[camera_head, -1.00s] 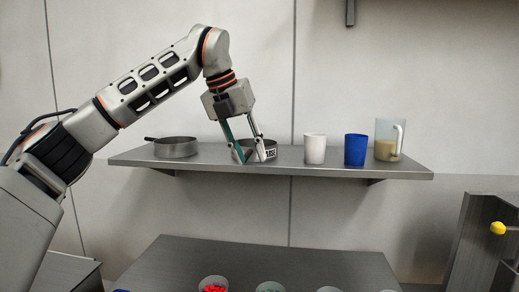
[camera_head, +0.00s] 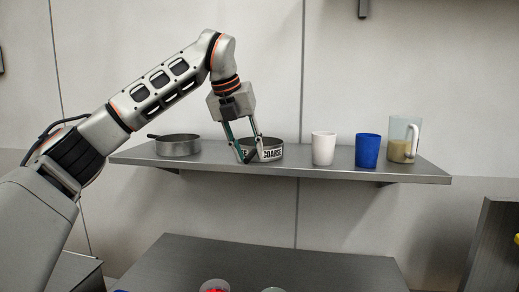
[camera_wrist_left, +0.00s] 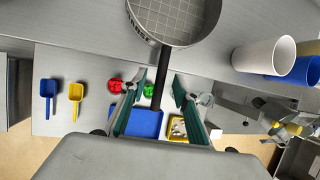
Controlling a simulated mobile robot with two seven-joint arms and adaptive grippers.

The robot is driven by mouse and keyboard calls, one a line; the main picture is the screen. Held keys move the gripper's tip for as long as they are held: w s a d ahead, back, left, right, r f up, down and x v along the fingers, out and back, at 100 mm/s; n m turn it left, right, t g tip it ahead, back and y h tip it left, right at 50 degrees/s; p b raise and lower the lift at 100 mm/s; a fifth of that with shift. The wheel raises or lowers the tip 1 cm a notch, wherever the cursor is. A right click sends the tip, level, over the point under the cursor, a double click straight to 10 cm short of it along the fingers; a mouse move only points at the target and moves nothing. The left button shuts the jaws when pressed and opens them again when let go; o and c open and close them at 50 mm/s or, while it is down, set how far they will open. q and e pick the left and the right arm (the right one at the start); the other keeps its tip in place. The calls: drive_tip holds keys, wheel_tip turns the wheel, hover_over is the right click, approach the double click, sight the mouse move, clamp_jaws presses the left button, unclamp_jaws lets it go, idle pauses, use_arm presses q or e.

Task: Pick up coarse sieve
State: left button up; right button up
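The coarse sieve (camera_head: 271,153), a round metal pan labelled "COARSE", sits on the wall shelf (camera_head: 400,172). In the left wrist view its mesh bowl (camera_wrist_left: 175,18) is at the top, and its black handle (camera_wrist_left: 160,78) points toward my gripper. My left gripper (camera_head: 247,158) is in front of the sieve and covers part of its label. In the left wrist view its two fingers (camera_wrist_left: 155,88) are apart, one on each side of the handle, with visible gaps. My right gripper is not in view.
A second pan (camera_head: 178,146) with a dark handle stands left on the shelf. A white cup (camera_head: 323,148), a blue cup (camera_head: 367,150) and a clear jug (camera_head: 402,140) stand to the right. Below, a table (camera_head: 270,265) holds cups; blue (camera_wrist_left: 48,92) and yellow scoops (camera_wrist_left: 76,93) show in the wrist view.

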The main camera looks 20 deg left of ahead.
use_arm(q)
drive_tip(key=shift+w+f, duration=0.15)
drive_tip(key=shift+f, duration=0.15)
drive_tip(key=shift+f, duration=0.2)
idle(0.6)
clamp_jaws()
